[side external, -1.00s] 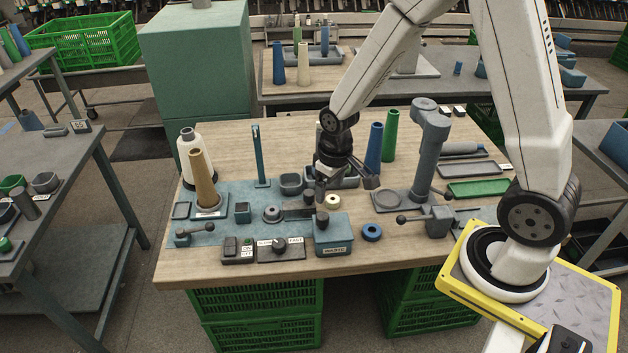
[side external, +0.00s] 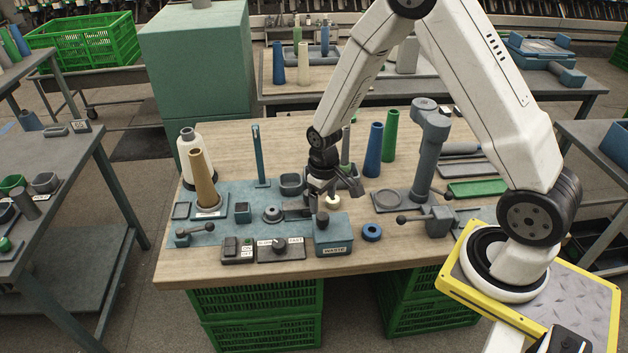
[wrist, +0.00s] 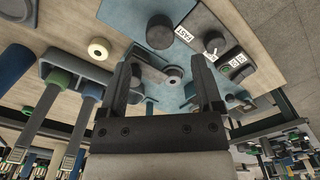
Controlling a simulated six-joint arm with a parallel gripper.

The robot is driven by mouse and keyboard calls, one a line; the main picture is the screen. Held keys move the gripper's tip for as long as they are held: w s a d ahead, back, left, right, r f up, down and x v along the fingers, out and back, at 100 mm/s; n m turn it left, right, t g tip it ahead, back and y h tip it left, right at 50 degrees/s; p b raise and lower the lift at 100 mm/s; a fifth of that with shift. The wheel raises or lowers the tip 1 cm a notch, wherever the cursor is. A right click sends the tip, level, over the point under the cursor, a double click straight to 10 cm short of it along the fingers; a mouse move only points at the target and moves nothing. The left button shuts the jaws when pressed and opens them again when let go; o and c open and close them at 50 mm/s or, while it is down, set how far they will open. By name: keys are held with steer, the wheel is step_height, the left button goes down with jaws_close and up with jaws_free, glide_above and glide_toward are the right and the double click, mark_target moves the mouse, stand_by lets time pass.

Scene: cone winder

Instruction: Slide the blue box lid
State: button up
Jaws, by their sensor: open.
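The blue box (side external: 334,240), labelled WASTE, stands near the front edge of the wooden table. A dark round knob (side external: 322,219) sits on its lid. In the wrist view the box (wrist: 130,14) and its knob (wrist: 160,31) show at the top, beyond the fingertips. My gripper (side external: 333,193) is open and empty, above the table just behind the box and apart from the knob. Its two fingers also show in the wrist view (wrist: 161,62), spread wide with nothing between them. I cannot tell whether the lid is fully closed.
A blue ring (side external: 372,232) lies right of the box. A speed-dial panel (side external: 280,248) stands at its left. A grey post (side external: 430,155) and blue and green cones (side external: 374,150) rise to the right.

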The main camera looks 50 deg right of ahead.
mark_target(323, 216)
steer(key=shift+f, duration=3.35)
jaws_close()
